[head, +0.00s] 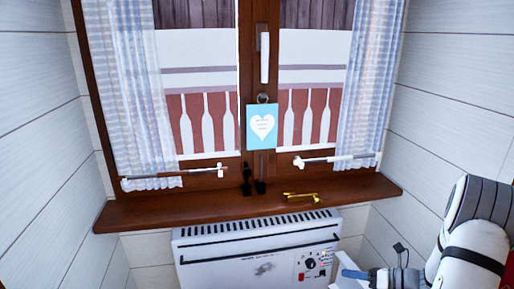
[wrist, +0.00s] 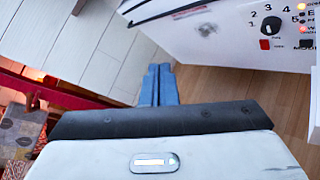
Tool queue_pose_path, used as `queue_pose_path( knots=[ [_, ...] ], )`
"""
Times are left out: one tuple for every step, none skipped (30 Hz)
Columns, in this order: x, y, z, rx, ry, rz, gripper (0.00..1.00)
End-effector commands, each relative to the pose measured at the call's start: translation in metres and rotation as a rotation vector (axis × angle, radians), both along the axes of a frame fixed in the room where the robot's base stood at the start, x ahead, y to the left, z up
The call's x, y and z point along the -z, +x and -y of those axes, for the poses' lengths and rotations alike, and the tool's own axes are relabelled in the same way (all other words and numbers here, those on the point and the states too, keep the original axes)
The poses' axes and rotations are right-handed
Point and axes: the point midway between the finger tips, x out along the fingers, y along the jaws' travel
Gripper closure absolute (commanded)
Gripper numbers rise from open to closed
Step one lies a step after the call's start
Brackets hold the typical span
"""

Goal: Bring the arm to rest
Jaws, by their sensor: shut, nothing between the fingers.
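My gripper (wrist: 158,72) shows in the wrist view with its two blue-grey fingers side by side, closed together and empty. In the head view my gripper (head: 352,273) is at the lower right, in front of the heater's right end, and part of it is cut off by the frame edge. My white and grey arm comes in from the right edge, bent, beside the right wall.
A white heater (head: 255,255) stands below a wooden windowsill (head: 150,211). On the sill are a brass object (head: 303,197) and small dark figures (head: 247,180). The wrist view shows the heater's dial (wrist: 271,26), wood floor (wrist: 205,80) and a red-framed piece with patterned fabric (wrist: 20,135).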

Motion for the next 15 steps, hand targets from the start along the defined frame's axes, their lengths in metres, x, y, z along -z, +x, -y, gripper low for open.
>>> queue_pose_path(
  knots=[
    [-0.038,-0.006,-0.021,-0.102,-0.086,0.052,1.00],
    [-0.051,-0.010,-0.032,-0.162,-0.133,0.083,1.00],
    [-0.068,-0.018,-0.045,-0.243,-0.197,0.123,1.00],
    [-0.080,-0.024,-0.054,-0.303,-0.244,0.157,1.00],
    [-0.092,-0.030,-0.063,-0.364,-0.291,0.191,1.00],
    [-0.108,-0.038,-0.075,-0.445,-0.351,0.236,1.00],
    [-0.119,-0.045,-0.082,-0.506,-0.396,0.272,1.00],
    [-0.130,-0.052,-0.090,-0.567,-0.441,0.308,1.00],
    [-0.145,-0.061,-0.099,-0.650,-0.499,0.359,1.00],
    [-0.156,-0.069,-0.105,-0.711,-0.542,0.396,1.00],
    [-0.166,-0.076,-0.110,-0.773,-0.584,0.436,1.00],
    [-0.180,-0.086,-0.117,-0.857,-0.639,0.488,1.00],
    [-0.190,-0.093,-0.121,-0.920,-0.680,0.529,1.00],
    [-0.200,-0.100,-0.125,-0.982,-0.722,0.570,1.00],
    [-0.213,-0.110,-0.130,-1.066,-0.773,0.627,1.00]
  ],
)
